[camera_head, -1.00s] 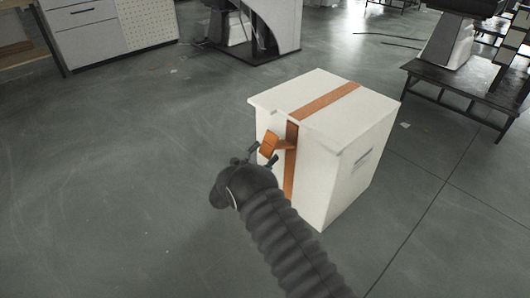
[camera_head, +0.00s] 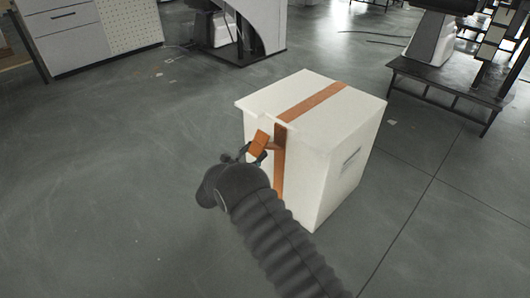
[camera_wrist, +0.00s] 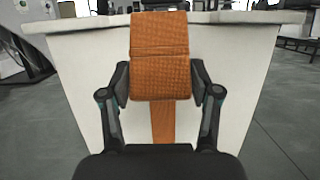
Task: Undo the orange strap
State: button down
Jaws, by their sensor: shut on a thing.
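A white box (camera_head: 345,185) stands on the floor with an orange strap (camera_head: 310,101) running over its lid and down its front side. A loose end or flap of the strap stands away from the front face in the head view (camera_head: 259,143). In the wrist view the orange strap flap (camera_wrist: 160,52) rises between the fingers, with the rest of the strap hanging below against the box. My gripper (camera_wrist: 162,85) is shut on the flap, one finger at each side edge. In the head view my gripper (camera_head: 244,154) is partly hidden by my arm.
A cabinet with drawers (camera_head: 70,35) stands at the back left. A dark low table (camera_head: 440,90) with equipment stands at the back right.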

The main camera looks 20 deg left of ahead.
jog(key=shift+c, duration=1.2)
grip_release()
jog(key=shift+d, duration=0.1)
jog(key=shift+s, duration=0.1)
jog(key=v, duration=1.2)
